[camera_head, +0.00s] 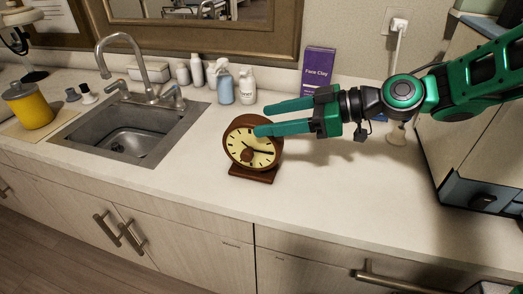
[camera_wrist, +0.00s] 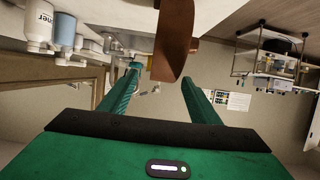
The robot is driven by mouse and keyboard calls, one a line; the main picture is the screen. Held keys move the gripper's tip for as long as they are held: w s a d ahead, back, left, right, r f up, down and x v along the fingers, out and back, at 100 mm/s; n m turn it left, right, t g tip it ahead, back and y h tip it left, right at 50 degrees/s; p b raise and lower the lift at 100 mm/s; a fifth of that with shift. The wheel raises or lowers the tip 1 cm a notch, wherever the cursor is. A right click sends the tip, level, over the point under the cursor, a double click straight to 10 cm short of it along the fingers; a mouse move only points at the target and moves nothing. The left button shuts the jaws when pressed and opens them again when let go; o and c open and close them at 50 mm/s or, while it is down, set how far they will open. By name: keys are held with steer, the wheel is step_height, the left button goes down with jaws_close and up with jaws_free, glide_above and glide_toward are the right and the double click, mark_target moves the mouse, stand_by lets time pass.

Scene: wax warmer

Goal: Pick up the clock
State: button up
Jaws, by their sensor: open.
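The clock (camera_head: 248,147) stands upright on the white counter, right of the sink. It has a round brown frame, a cream face with dark hands, and a brown base. My gripper (camera_head: 262,119) reaches in from the right, its two green fingers spread apart. In the head view the lower finger's tip overlaps the clock's upper face, and the other finger lies above it. In the wrist view the clock's brown body (camera_wrist: 174,48) shows between the open fingers (camera_wrist: 163,85), toward their tips. I cannot tell whether a finger touches it.
A blue bottle (camera_head: 224,86) and a white bottle (camera_head: 247,86) stand behind the clock. A purple Face Clay box (camera_head: 317,72) stands behind my gripper. The sink (camera_head: 128,130) is on the left. The counter right of the clock (camera_head: 340,205) is clear.

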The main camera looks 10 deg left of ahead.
mark_target(238, 128)
steer(key=shift+s+d+f, duration=0.1)
steer(key=shift+d+f, duration=0.2)
steer(key=shift+d, duration=0.4)
steer(key=shift+x, duration=5.15)
steer(key=shift+s+r, duration=0.1)
steer(key=shift+s, duration=0.05)
jaws_close()
steer(key=shift+r, duration=0.1)
